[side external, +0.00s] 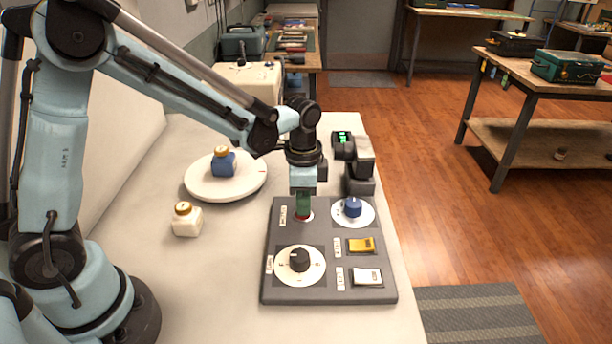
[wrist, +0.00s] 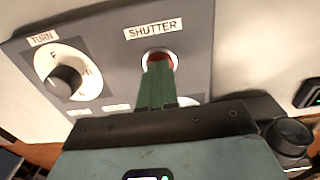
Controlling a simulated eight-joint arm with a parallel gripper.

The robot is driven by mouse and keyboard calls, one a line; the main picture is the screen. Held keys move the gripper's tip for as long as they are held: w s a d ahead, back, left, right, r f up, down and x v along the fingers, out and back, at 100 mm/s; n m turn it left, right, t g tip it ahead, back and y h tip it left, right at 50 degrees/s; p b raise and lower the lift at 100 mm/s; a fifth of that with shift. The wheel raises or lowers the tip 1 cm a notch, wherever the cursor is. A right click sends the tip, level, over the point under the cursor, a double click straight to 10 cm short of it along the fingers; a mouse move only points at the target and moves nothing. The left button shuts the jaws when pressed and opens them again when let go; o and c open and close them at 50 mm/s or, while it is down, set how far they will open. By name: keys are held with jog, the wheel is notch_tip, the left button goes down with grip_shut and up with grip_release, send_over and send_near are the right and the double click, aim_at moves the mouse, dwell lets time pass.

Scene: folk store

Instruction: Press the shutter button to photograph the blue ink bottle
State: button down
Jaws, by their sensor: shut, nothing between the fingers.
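The blue ink bottle (side external: 223,165) with a tan cap stands on a round white turntable (side external: 253,184) at the left of the bench. The red shutter button (side external: 306,217) sits in a white ring on the grey control panel (side external: 318,279); it also shows under the SHUTTER label in the wrist view (wrist: 161,56). My gripper (side external: 303,211) is shut and empty, pointing down at the button. Its green fingertips (wrist: 157,66) overlap the button's near part in both views. I cannot tell whether they touch or press it. A dark camera (side external: 357,152) stands behind the panel.
The panel also holds a black TURN knob (side external: 299,257), a blue knob (side external: 353,206), a yellow switch (side external: 361,245) and a white switch (side external: 367,276). A cream-white bottle (side external: 187,221) stands on the bench left of the panel. Bare bench lies around it.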

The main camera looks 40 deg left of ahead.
jog(key=shift+f, duration=0.85)
jog(key=shift+w, duration=0.1)
jog(key=shift+r, duration=0.1)
notch_tip(320, 180, up, 15)
jog(key=shift+f, duration=0.2)
dwell(0.4)
jog(key=s+a+f+n+t, duration=0.2)
jog(key=s+a+n+t, duration=0.2)
jog(key=s+n+t, duration=0.3)
jog(key=shift+s+n, duration=1)
jog(key=shift+s, duration=0.8)
jog(key=shift+f, duration=0.1)
